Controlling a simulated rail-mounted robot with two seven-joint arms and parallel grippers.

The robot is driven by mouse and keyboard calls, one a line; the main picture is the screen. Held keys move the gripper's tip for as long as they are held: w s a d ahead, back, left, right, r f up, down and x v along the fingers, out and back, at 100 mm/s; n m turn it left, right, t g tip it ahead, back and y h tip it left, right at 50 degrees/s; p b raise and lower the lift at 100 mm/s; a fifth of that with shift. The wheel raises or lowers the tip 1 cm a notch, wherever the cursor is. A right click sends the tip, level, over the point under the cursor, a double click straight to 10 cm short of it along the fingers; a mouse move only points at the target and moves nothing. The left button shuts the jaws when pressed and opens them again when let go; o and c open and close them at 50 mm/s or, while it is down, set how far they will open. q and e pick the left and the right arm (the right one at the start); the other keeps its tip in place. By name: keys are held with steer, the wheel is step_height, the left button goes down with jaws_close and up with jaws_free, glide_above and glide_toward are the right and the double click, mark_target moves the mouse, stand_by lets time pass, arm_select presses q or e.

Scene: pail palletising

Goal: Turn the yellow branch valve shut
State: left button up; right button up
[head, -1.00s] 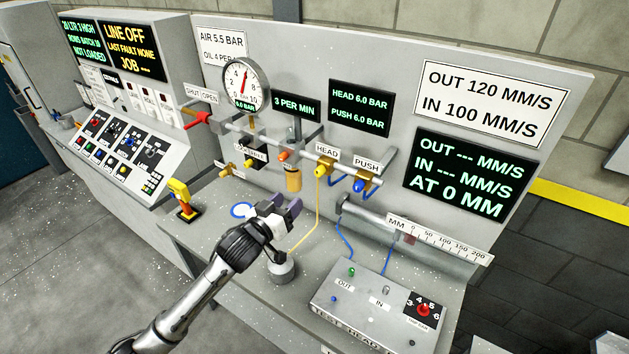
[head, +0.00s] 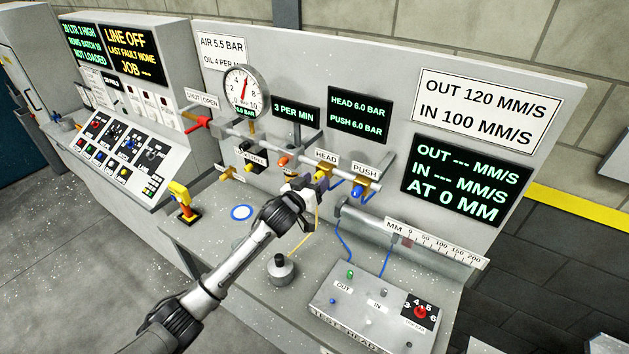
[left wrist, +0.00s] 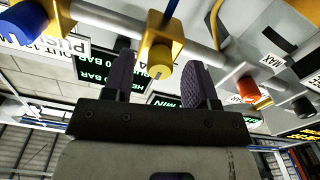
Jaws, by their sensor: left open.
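The yellow branch valve knob (head: 321,174) sits under the HEAD label on the panel's pipe. It also shows in the left wrist view (left wrist: 160,66), on a yellow-brass block, lying between my two fingers in the picture. My left gripper (head: 309,187) is open, with its dark fingertips close to the knob and partly covering the area below it in the head view. In the left wrist view the left gripper's fingers (left wrist: 160,80) stand on either side of the knob, with gaps; I see no clear contact. My right gripper is not in view.
The blue PUSH valve (head: 358,190) is just right of the yellow one. An orange knob (head: 283,161) is to its left. A round gauge (head: 245,90) stands above the pipe. A grey test box (head: 375,305) and a weight-like cylinder (head: 281,268) are on the bench below.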

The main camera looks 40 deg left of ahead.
arm_select(q)
steer(key=shift+c, duration=0.2)
steer(key=c, duration=0.9)
steer(key=shift+m, duration=0.4)
steer(key=shift+m+p, duration=0.5)
steer(key=shift+m, duration=0.6)
steer(key=m+p, duration=0.1)
steer(key=m, duration=0.3)
steer(key=shift+m, duration=0.3)
steer(key=m+p, duration=0.1)
steer(key=m, duration=0.4)
steer(key=shift+m, duration=1.6)
